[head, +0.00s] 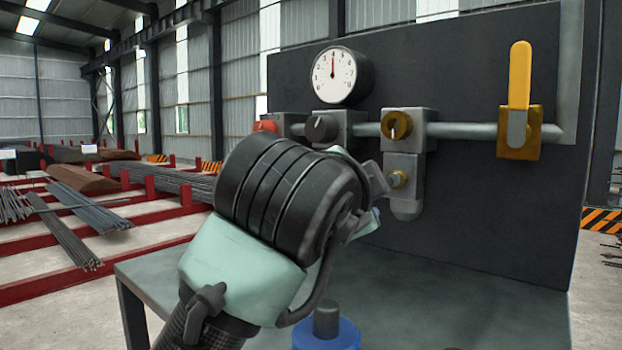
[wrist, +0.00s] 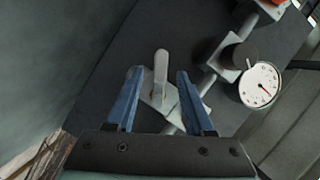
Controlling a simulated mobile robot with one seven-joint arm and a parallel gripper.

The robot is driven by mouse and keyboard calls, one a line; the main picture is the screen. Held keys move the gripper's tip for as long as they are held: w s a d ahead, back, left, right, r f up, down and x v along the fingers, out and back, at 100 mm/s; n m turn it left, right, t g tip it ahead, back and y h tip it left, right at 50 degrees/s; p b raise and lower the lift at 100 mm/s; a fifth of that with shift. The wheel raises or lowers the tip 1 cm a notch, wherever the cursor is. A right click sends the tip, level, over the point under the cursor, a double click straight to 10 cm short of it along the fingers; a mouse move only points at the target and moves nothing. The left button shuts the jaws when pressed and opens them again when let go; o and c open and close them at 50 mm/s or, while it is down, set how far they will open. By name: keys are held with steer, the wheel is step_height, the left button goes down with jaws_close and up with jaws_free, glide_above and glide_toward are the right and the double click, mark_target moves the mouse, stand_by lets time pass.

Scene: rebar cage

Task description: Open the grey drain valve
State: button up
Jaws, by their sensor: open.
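The grey drain valve's lever (wrist: 160,66) shows in the wrist view as a rounded grey handle over a small brass part on a grey block. In the head view the valve's grey body (head: 405,203) hangs below the pipe, with a brass part on its front; my wrist partly covers this area. My gripper (wrist: 158,75) is open, its two blue fingers on either side of the lever. A gap shows on each side. I cannot tell how deep the lever lies between the fingers. In the head view my fingers are mostly hidden behind my wrist.
The dark panel (head: 477,204) also carries a round white gauge (head: 333,76), a black knob (head: 321,128), a brass fitting (head: 396,125) on the pipe, a red part (head: 265,126) and a yellow lever (head: 519,75) at right. A grey bench (head: 480,290) lies below.

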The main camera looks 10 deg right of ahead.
steer(key=p+x, duration=0.3)
steer(key=x, duration=0.4)
steer(key=shift+w+p, duration=0.25)
steer(key=shift+p, duration=0.05)
jaws_close()
